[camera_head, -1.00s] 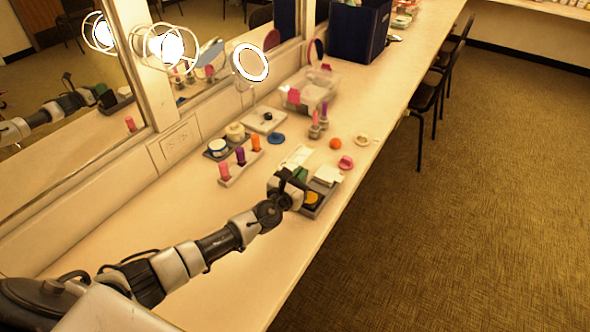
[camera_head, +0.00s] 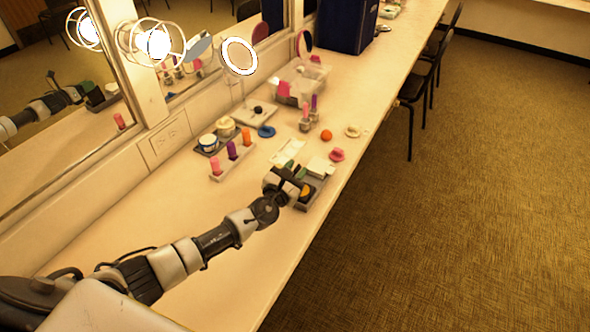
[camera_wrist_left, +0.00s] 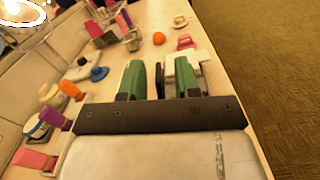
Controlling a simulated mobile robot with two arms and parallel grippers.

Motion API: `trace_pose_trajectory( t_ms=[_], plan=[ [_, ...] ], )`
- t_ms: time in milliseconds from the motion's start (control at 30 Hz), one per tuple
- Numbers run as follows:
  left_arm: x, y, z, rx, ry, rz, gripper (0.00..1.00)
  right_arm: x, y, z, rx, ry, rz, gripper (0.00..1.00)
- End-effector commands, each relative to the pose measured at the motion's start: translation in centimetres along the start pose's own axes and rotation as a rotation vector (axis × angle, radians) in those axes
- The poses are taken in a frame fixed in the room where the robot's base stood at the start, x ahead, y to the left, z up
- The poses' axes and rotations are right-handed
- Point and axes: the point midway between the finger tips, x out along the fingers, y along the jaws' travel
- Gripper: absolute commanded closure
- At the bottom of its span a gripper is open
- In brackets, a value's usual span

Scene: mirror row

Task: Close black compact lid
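My left gripper (camera_head: 294,170) is over the counter by a grey tray (camera_head: 319,187) near the front edge. Its two green fingers are apart in the left wrist view (camera_wrist_left: 159,80), with no object clearly held between them. The tray holds a round yellow-orange piece (camera_head: 306,191), partly hidden by the gripper, and a white piece (camera_head: 318,166) at its far end. I cannot pick out the black compact or its lid for certain; dark parts near the tray blend with my gripper. My right gripper is not in view.
A rack of pink, purple and orange tubes (camera_head: 232,160) stands left of the gripper. A pink item (camera_head: 337,154), an orange ball (camera_head: 326,135) and a blue round item (camera_head: 266,131) lie beyond. A clear bin (camera_head: 300,82) stands farther back. The near counter is clear.

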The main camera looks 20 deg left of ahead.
Motion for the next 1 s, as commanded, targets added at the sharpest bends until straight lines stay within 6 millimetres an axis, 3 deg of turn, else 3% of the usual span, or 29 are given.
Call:
trace_pose_trajectory(
  t_ms=[367, 800, 1000],
  plan=[
    [-0.8, 0.1, 0.1, -0.001, -0.002, 0.001, 0.68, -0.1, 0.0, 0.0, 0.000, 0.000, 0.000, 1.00],
    [-8.8, 0.0, -0.1, 0.000, 0.001, -0.001, 0.68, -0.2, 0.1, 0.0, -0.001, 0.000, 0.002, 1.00],
    [-10.6, 0.0, 0.0, 0.000, -0.001, 0.000, 0.68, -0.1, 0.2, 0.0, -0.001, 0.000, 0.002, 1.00]
  ],
)
